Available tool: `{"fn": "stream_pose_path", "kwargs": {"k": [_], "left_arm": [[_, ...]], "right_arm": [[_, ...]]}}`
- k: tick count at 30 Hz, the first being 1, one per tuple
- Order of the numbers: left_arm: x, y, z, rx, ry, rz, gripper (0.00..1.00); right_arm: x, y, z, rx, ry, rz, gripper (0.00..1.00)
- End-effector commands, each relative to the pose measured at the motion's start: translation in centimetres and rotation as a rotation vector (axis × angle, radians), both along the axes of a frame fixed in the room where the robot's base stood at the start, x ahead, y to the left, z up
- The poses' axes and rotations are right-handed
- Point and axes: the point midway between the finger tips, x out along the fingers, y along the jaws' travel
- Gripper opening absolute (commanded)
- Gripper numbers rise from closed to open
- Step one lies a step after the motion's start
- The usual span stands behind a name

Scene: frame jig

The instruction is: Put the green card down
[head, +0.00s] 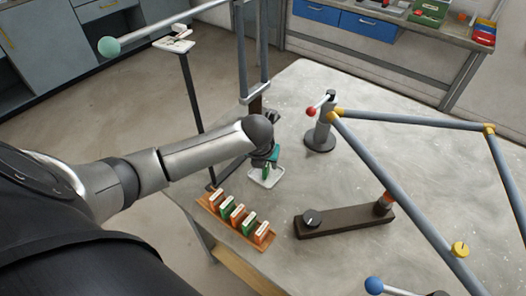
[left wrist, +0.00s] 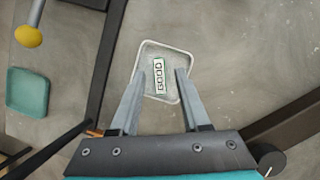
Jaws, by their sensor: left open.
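The green card (left wrist: 159,76), with a white label reading GOOD, is in the pale tray (left wrist: 147,53) in the left wrist view. In the head view the tray (head: 272,183) sits near the table's left edge, and a bit of green card (head: 266,174) shows below my gripper. My left gripper (left wrist: 161,72) is open, with one finger on each side of the card and a gap to each. In the head view my left gripper (head: 267,164) points down over the tray and hides part of it. My right gripper is not in view.
An orange rack (head: 210,208) with several orange and green cards stands at the table's front left edge. A dark bar with a knob (head: 345,220) lies right of it. A round-based post (head: 320,140) and grey frame tubes (head: 400,195) stand to the right.

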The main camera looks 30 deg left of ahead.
Motion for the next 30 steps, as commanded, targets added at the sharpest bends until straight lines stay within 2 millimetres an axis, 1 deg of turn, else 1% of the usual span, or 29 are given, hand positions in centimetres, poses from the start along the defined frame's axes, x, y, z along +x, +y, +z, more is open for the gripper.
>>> {"fn": "stream_pose_path", "kwargs": {"k": [1, 6, 9, 13, 18, 30], "left_arm": [[-0.4, -0.1, 1.2, 0.002, -0.002, -0.003, 0.47], [-1.5, -0.5, 4.2, 0.001, -0.001, -0.002, 0.47], [-2.2, -0.7, 5.7, 0.002, 0.0, -0.001, 0.47], [-2.8, -0.9, 7.3, 0.0, 0.0, -0.001, 0.47], [-3.3, -1.1, 8.4, 0.001, 0.0, -0.001, 0.47], [-3.4, -1.1, 8.5, 0.0, 0.001, 0.0, 0.47]], "right_arm": [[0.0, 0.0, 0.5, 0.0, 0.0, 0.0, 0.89], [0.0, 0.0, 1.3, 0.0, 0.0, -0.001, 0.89], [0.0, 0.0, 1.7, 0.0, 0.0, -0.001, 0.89], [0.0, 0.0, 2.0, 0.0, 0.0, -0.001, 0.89], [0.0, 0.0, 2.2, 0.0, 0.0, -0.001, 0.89], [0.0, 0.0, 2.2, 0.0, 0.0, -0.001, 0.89]]}}
